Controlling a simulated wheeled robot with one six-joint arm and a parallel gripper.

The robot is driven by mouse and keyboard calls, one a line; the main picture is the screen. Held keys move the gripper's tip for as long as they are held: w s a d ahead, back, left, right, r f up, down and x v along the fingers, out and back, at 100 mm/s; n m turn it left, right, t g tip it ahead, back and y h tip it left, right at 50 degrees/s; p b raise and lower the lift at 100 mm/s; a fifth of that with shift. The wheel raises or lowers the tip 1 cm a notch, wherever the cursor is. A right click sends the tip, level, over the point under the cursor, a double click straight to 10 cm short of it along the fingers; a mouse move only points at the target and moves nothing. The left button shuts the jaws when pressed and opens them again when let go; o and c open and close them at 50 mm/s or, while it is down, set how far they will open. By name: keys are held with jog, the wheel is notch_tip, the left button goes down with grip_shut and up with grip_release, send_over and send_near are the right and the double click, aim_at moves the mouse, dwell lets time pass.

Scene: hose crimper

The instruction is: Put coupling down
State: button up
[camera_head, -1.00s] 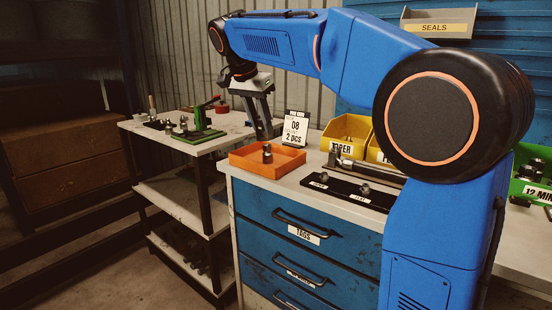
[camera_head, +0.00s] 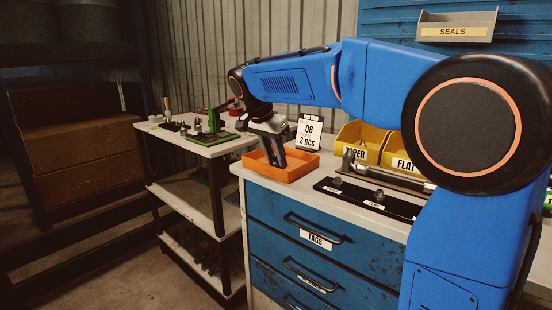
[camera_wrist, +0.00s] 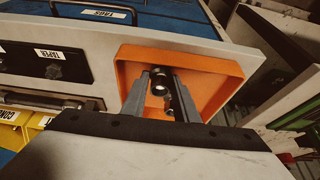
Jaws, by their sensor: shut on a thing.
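The orange tray (camera_head: 288,174) sits on the left end of the bench top. My gripper (camera_head: 278,164) reaches down into it, fingers pointing down. In the wrist view my gripper (camera_wrist: 163,78) is shut on a dark metal coupling (camera_wrist: 159,87), low over the tray floor. I cannot tell whether the coupling touches the floor. A second small metal piece (camera_wrist: 168,113) shows between the fingers, partly hidden. In the head view the fingers and tray wall hide the couplings.
A card reading 08, 2 pcs (camera_head: 308,134) stands behind the tray. Yellow bins (camera_head: 360,138) and a black TAPER/FLAT rack (camera_head: 365,196) lie to the right. A side table (camera_head: 200,140) with a green fixture (camera_head: 213,122) is at left.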

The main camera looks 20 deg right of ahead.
jog(key=shift+f, duration=0.15)
jog(key=o, duration=1.2)
jog(key=shift+c, duration=0.2)
jog(key=v, duration=1.2)
